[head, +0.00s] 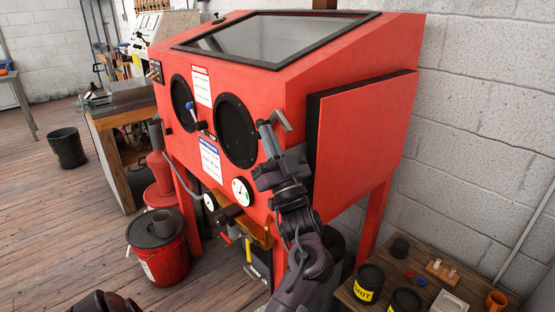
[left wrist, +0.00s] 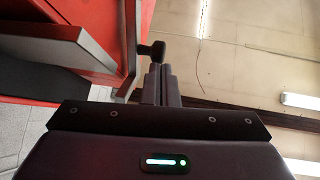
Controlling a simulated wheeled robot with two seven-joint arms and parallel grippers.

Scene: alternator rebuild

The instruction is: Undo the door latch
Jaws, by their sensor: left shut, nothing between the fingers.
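The red blasting cabinet (head: 270,88) fills the middle of the head view. Its side door (head: 362,128), a red panel with a dark edge, is on the right side and looks closed against the cabinet. A grey latch lever (head: 283,120) shows at the front corner beside the door. My left gripper (head: 266,132) is shut and empty, pointing up right by the lever; I cannot tell whether they touch. In the left wrist view, the shut fingers (left wrist: 161,85) are beside a dark knob (left wrist: 157,49) and grey bars (left wrist: 92,48). My right gripper is not in view.
A small table (head: 390,290) with black pots, a tray and an orange cup stands at the lower right. A red bucket (head: 160,265) stands on the floor to the left. The block wall (head: 490,110) is close behind the door's side.

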